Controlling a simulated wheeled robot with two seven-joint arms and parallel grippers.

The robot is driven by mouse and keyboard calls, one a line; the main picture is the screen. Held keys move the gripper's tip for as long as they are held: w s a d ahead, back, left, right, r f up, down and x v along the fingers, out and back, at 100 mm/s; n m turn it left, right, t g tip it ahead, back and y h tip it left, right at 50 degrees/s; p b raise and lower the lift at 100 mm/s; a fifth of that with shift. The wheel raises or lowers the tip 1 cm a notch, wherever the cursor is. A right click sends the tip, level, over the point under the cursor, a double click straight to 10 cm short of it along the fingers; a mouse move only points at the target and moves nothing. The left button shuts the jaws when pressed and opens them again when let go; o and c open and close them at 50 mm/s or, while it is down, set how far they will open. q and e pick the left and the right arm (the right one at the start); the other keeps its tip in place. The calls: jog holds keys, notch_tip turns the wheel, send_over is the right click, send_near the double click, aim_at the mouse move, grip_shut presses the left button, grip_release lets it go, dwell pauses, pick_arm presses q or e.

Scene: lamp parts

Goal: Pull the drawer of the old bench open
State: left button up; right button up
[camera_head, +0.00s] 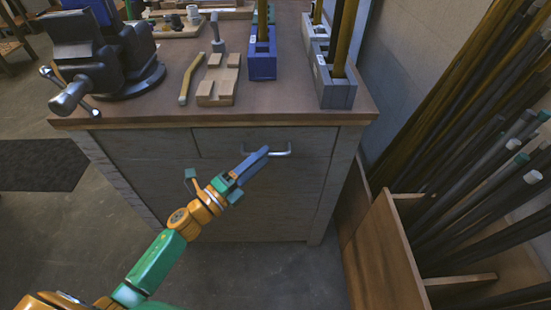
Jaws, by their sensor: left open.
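The old bench (220,205) has a grey wooden front and a brown top. Its drawer (225,140) lies just under the top and looks flush with the front. The drawer's curved metal handle (280,153) shows at the drawer's middle right. My left gripper (258,157) reaches in from the lower left, its fingertips close to the left end of the handle. It is open. I cannot tell whether the fingers touch the handle or stand around it. My right gripper is not in view.
A vise (95,70) stands on the bench's left. A wooden block (218,85), a blue holder (262,60) and a grey holder (335,85) stand on top. A wooden rack (385,255) with several rods is close on the right. The floor before the bench is clear.

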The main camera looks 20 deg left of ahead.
pick_arm(q)
jog(key=x, duration=0.2)
jog(key=shift+w+d, duration=0.15)
jog(key=shift+w, duration=0.1)
grip_shut()
dwell(1.2)
